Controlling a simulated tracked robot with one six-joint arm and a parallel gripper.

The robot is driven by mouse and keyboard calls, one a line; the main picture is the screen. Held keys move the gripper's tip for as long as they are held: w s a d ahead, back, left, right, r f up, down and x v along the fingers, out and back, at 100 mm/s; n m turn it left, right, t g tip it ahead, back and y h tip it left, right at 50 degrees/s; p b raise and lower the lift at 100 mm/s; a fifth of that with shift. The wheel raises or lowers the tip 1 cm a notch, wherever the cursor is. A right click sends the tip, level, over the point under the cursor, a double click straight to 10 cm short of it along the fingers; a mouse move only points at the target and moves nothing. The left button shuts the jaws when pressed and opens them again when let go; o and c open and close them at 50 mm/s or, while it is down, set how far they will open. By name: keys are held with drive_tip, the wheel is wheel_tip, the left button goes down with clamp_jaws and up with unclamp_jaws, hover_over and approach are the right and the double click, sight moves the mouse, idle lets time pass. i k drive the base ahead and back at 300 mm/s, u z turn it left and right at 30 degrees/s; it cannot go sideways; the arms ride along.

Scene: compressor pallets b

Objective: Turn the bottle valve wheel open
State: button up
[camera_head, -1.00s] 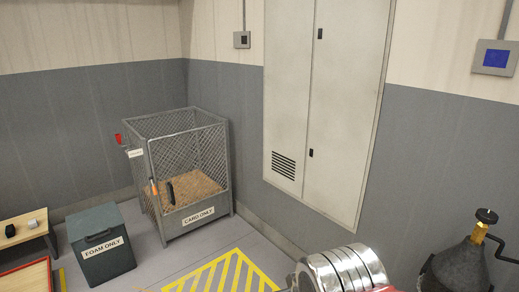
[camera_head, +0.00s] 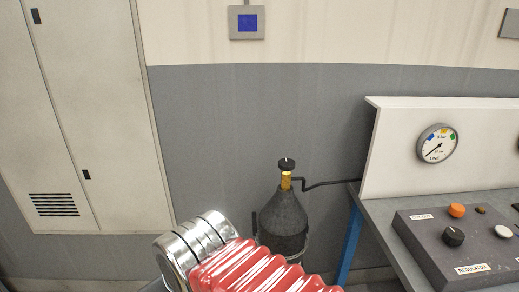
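A dark grey gas bottle (camera_head: 283,222) stands upright against the wall, right of the picture's middle. Its small black valve wheel (camera_head: 286,163) sits on top of a brass valve (camera_head: 286,181). A dark pipe runs from the valve to the right. My arm, with silver rings and a red ribbed sleeve, shows at the bottom and hides the lower part of the bottle. My gripper is not in view.
A bench (camera_head: 394,227) right of the bottle carries a white panel with a LINE gauge (camera_head: 437,144) and a dark control box (camera_head: 456,247) labelled REGULATOR. A tall cabinet (camera_head: 85,108) stands left. Bare wall lies between.

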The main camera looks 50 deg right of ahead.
sight(287, 164)
drive_tip(key=z, duration=0.7)
drive_tip(key=i, duration=1)
drive_tip(key=z, duration=0.6)
